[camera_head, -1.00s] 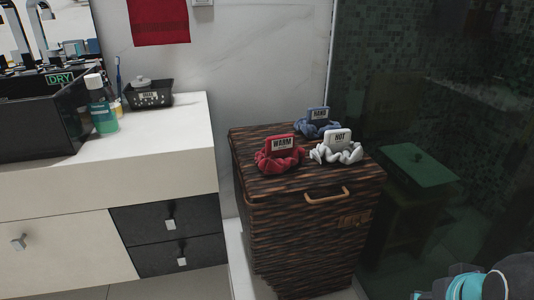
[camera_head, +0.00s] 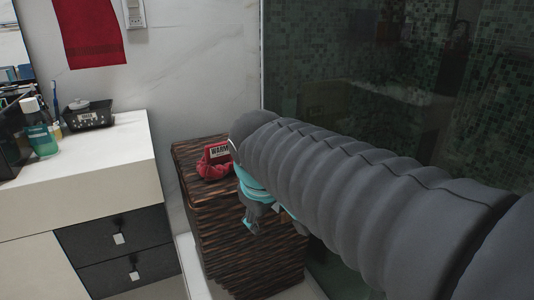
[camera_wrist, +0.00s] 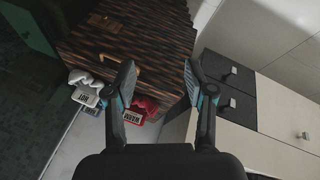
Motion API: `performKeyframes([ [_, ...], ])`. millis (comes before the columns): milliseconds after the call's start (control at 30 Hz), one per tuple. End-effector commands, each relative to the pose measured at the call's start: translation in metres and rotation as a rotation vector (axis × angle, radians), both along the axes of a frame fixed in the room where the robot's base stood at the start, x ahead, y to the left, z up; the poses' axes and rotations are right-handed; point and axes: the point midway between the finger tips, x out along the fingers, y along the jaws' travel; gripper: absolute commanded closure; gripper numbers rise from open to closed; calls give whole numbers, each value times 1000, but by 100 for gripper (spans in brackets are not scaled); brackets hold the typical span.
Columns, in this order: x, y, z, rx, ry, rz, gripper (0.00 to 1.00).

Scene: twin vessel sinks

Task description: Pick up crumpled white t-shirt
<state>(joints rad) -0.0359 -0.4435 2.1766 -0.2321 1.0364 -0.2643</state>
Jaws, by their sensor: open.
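The crumpled white t-shirt (camera_wrist: 82,78), with a white tag reading HOT, shows at the left of the wrist view, on the dark woven hamper (camera_head: 230,245). My arm hides it in the head view. My gripper (camera_wrist: 158,72) is open and empty; its two fingers stand apart, with the white t-shirt outside them, left of the left finger. In the head view my gripper (camera_head: 253,214) shows only partly, at the hamper's front, under my arm.
A crumpled red cloth (camera_head: 212,168) with a WARM tag lies on the hamper; it also shows between my fingers in the wrist view (camera_wrist: 148,103). A white counter (camera_head: 90,165) with dark drawers stands at the left. A dark glass panel (camera_head: 330,60) is behind the hamper.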

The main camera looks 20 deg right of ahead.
Motion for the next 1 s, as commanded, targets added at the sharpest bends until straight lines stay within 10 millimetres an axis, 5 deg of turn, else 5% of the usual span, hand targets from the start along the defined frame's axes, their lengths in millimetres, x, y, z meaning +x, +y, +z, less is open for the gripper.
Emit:
performKeyframes([
  [200,80,-24,32,-239,133,201,46],
  [500,190,-55,54,-546,350,440,46],
  [1000,351,-82,36,-965,810,728,46],
])
